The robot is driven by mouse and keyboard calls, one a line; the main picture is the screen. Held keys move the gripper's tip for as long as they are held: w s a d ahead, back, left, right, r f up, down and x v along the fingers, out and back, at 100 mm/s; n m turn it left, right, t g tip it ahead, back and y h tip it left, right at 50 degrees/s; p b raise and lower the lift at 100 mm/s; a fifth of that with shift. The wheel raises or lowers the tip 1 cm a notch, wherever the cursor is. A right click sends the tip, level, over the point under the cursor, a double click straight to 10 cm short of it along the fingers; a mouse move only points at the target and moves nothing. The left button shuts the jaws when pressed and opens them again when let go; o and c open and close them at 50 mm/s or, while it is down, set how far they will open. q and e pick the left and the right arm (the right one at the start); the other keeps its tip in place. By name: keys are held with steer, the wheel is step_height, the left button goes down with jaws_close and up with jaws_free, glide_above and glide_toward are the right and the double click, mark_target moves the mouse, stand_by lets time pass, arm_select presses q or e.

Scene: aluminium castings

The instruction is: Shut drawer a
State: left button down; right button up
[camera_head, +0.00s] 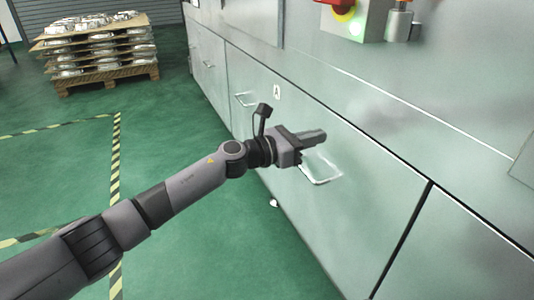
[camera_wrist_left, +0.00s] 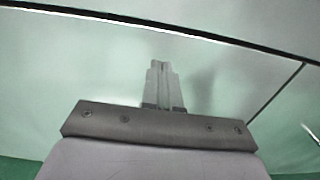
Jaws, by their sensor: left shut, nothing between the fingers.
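Drawer a (camera_head: 375,185) is the wide pale grey-green front in the machine's side, marked with a letter A (camera_head: 277,92). Two wire handles show on it, a far one (camera_head: 245,99) and a near one (camera_head: 321,168). The front looks flush or nearly flush with the panels around it. My left gripper (camera_head: 318,137) is shut and empty, just above the near handle, with its fingers pointing at the front. In the left wrist view its closed fingers (camera_wrist_left: 162,82) are in front of a pale panel; I cannot tell whether they touch it. My right gripper is not in view.
A red and yellow emergency stop (camera_head: 343,5) sits on a box above the drawer. Another drawer front (camera_head: 208,65) lies farther along. A pallet stack of castings (camera_head: 97,50) stands at the back left.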

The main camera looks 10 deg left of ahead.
arm_select(q)
steer(key=p+v, duration=0.2)
steer(key=v, duration=0.7)
steer(key=s+a+f+m+t+y, duration=0.1)
steer(key=s+f+m+y, duration=0.45)
steer(key=s+m, duration=0.8)
steer(key=s+a+f+m+y, duration=0.1)
steer(key=s+f+m+y, duration=0.2)
steer(key=s+f+m, duration=0.8)
steer(key=s+a+r+m+y+p, duration=0.1)
steer(key=a+r+p, duration=0.3)
steer(key=r+p, duration=0.4)
steer(key=s+a+r+m+g+y+p, duration=0.1)
steer(key=s+a+r+p, duration=0.3)
steer(key=p, duration=1.7)
step_height(320, 180, up, 6)
steer(key=shift+a+f+m+y, duration=0.2)
steer(key=shift+a+m+y, duration=0.4)
steer(key=shift+y, duration=0.25)
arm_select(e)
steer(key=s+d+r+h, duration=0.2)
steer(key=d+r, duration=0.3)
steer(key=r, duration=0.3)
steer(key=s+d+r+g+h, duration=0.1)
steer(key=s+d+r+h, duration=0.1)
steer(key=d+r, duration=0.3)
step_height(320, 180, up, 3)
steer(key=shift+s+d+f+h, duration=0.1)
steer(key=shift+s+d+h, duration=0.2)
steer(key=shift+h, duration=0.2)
